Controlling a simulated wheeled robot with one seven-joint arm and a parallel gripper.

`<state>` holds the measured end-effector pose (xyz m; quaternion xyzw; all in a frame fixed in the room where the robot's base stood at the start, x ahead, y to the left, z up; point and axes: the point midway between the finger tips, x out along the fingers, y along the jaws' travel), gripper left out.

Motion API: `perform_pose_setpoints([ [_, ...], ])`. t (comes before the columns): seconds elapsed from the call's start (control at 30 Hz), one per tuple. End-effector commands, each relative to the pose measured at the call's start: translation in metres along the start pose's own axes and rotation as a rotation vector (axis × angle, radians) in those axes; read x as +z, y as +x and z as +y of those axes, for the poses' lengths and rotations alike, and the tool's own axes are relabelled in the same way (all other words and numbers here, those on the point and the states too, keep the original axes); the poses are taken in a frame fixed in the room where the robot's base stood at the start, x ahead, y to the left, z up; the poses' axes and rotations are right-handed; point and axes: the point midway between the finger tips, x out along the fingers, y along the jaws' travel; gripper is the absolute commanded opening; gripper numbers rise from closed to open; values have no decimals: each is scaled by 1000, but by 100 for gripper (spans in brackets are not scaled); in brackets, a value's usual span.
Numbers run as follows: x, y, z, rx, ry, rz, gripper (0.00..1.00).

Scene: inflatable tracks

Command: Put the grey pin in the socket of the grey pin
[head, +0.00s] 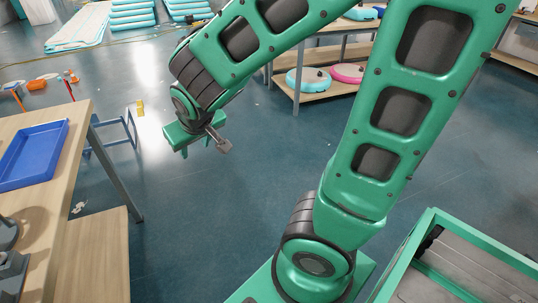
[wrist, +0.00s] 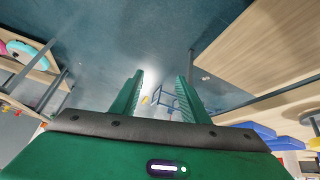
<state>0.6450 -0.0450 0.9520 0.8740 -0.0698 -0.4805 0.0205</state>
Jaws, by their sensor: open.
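My gripper (head: 196,148) hangs in the air over open floor in the head view, right of the wooden table. In the wrist view its two green fingers (wrist: 160,78) stand apart with nothing between them. I cannot make out a grey pin or its socket for certain. Dark grey parts (head: 10,274) sit on the table at the lower left edge of the head view, cut off by the frame. I cannot tell whether the pin or socket is among them. My gripper is well away from these parts.
The wooden table (head: 44,140) at left holds a blue tray (head: 34,154). A blue metal stand (head: 112,134) is on the floor beyond it. A shelf (head: 307,96) with teal and pink round items stands behind. A green-framed grey bed (head: 455,262) is at lower right. Floor between is clear.

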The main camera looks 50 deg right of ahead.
Motion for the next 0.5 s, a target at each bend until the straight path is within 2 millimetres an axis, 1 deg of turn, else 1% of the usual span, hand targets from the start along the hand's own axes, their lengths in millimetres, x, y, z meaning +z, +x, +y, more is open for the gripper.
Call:
perform_pose_setpoints([
  [0.03,11,-6,29,28,54,-51,41],
  [0.1,32,-16,61,56,116,-134,41],
  [0.17,52,-26,84,70,169,-205,41],
  [0.2,65,-34,98,78,207,-251,41],
  [0.27,86,-48,115,81,258,-319,41],
  [0.3,100,-58,125,80,293,-363,41],
  [0.33,110,-65,131,78,317,-392,41],
  [0.4,131,-81,140,67,367,-455,41],
  [0.5,153,-101,146,48,415,-525,41],
])
